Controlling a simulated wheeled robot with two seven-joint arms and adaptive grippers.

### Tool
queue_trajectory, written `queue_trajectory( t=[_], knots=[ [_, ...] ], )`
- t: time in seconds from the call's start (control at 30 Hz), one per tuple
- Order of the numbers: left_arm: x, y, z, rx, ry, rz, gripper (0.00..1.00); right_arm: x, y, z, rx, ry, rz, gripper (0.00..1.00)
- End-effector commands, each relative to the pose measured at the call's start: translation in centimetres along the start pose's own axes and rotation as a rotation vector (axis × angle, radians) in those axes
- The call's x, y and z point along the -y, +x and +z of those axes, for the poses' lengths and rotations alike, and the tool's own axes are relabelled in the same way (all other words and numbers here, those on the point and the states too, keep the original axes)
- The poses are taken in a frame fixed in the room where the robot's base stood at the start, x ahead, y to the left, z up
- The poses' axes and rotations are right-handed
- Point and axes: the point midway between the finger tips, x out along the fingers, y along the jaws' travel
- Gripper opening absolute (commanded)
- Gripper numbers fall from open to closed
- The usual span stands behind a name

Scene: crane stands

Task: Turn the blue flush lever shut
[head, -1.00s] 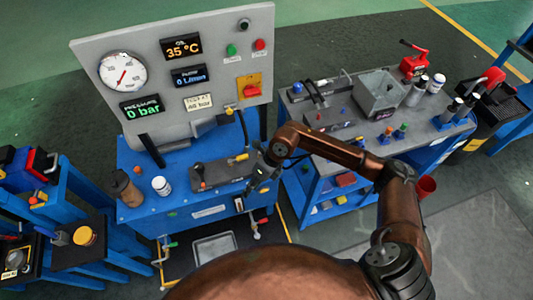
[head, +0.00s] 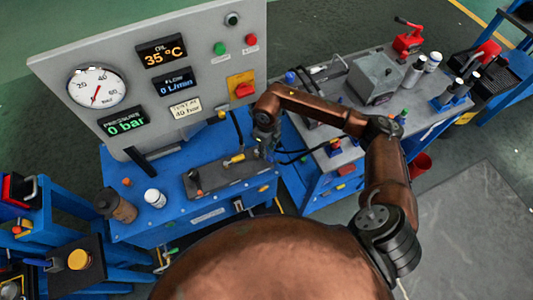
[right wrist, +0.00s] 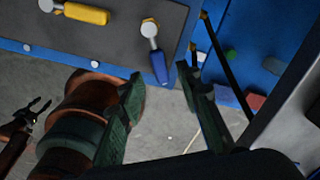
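The blue flush lever (right wrist: 159,66) hangs from a round white pivot at the edge of a dark plate in the right wrist view, pointing down in the picture. My right gripper (right wrist: 165,108) is open, its two dark green fingers apart below the lever, with nothing between them. The lever's tip lies near the gap, closer to the right finger; I cannot tell whether they touch. In the head view my right gripper (head: 268,150) is at the right end of the dark plate and hides the lever. A small, apparently open left gripper (right wrist: 38,110) shows at the left of the right wrist view.
A yellow lever (right wrist: 86,14) is on the same plate (head: 215,176). The upright panel (head: 65,72) behind it reads 0 bar. A brown jar (head: 122,207) and white bottle (head: 154,198) stand at left on the blue bench. A grey-topped bench (head: 340,160) stands at right.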

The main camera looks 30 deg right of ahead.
Motion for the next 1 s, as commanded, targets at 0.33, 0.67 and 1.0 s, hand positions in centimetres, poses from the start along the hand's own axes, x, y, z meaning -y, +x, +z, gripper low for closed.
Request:
queue_trajectory(
  t=[0.33,0.67,1.0],
  knots=[
    [0.1,0.5,-0.4,-0.004,0.002,-0.001,0.4,0.0,3.9,-0.1,0.0,0.001,0.002,0.32],
    [0.2,0.5,-1.9,-0.024,0.005,-0.002,0.4,0.1,4.0,-0.1,0.001,0.003,0.001,0.29],
    [0.1,0.5,-0.7,-0.008,0.003,-0.001,0.4,0.1,4.0,-0.2,0.001,0.003,0.001,0.06]
  ],
)
